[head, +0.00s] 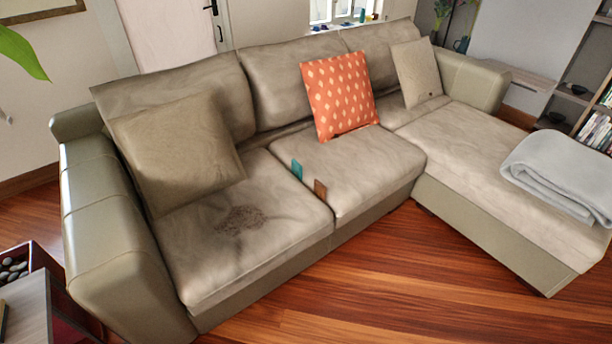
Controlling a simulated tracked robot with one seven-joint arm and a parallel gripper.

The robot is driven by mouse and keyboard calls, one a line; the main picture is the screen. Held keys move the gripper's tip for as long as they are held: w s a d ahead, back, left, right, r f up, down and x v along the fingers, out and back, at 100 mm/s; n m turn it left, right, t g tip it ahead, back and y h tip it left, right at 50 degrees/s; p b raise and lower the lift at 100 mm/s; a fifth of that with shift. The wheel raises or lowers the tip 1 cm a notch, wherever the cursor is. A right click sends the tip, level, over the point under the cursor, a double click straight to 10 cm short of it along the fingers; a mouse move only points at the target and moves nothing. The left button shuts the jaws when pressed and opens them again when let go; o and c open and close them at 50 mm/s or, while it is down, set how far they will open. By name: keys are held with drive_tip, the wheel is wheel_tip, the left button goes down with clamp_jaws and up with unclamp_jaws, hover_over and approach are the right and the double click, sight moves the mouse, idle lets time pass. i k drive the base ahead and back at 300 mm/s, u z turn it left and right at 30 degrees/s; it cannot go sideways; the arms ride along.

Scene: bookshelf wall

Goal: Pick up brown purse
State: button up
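A small flat brown item (320,189), which looks like the brown purse, stands nearly upright on the sofa's middle seat, close to its front left edge by the gap between two seat cushions. A small flat teal item (297,169) stands just behind it and to its left, apart from it. Both are on the beige sofa (370,170). My gripper is not in view, so its state and its distance from the purse do not show.
An orange patterned pillow (339,95) leans behind the purse. Beige pillows lie at the left (177,150) and right (416,72). A folded grey blanket (560,172) lies on the chaise. A box of dark stones (15,268) is at lower left. The wooden floor (400,285) in front is clear.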

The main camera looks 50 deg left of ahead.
sight(319, 189)
drive_tip(key=z, duration=0.75)
drive_tip(key=i, duration=0.1)
drive_tip(key=u, duration=2.5)
drive_tip(key=k, duration=0.85)
drive_tip(key=u, duration=0.2)
drive_tip(key=i, duration=0.85)
drive_tip(key=z, duration=0.1)
